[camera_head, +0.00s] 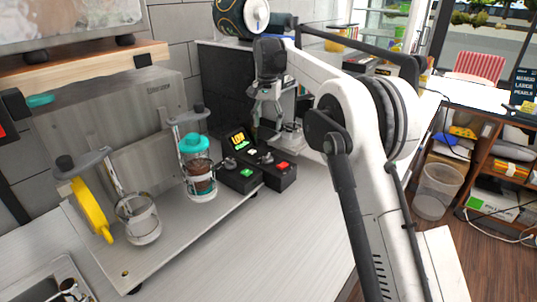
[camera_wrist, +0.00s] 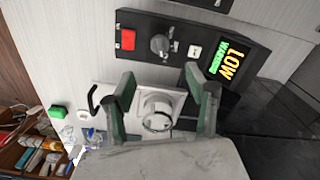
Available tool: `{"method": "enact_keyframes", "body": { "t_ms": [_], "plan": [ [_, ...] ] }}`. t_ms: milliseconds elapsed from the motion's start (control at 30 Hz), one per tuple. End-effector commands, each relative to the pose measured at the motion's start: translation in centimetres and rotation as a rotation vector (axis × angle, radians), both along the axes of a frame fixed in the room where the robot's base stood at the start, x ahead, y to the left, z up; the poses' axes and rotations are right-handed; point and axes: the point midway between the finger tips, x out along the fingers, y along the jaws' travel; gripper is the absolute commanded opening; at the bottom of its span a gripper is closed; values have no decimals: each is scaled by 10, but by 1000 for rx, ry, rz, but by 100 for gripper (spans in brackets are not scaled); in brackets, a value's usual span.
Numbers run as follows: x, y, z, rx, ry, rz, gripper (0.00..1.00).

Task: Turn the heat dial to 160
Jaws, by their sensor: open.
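In the wrist view, a white plate carries a round pale dial (camera_wrist: 158,110), seen between the two fingers of my gripper (camera_wrist: 159,80). The fingers are apart, one on each side of it, with nothing visibly held; whether they touch it I cannot tell. A grey knob (camera_wrist: 160,45) sits on a black panel beyond the fingertips, between a red button (camera_wrist: 128,39) and a small white switch (camera_wrist: 194,50). No scale or number is legible on either knob, and which is the heat dial is unclear. In the head view, my gripper (camera_head: 267,118) hangs behind the black control box (camera_head: 243,181).
A lit display (camera_wrist: 225,62) reads LOW WARNING. A green button (camera_wrist: 57,112) shows at the left. The counter in front is clear.

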Motion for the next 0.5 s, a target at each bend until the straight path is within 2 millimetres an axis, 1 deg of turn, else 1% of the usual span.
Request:
{"method": "enact_keyframes", "body": {
  "t_ms": [167, 500],
  "plan": [
    [0, 0, -17, 0, 0, 0, 51],
    [0, 0, -79, 0, 0, 0, 51]
  ]
}}
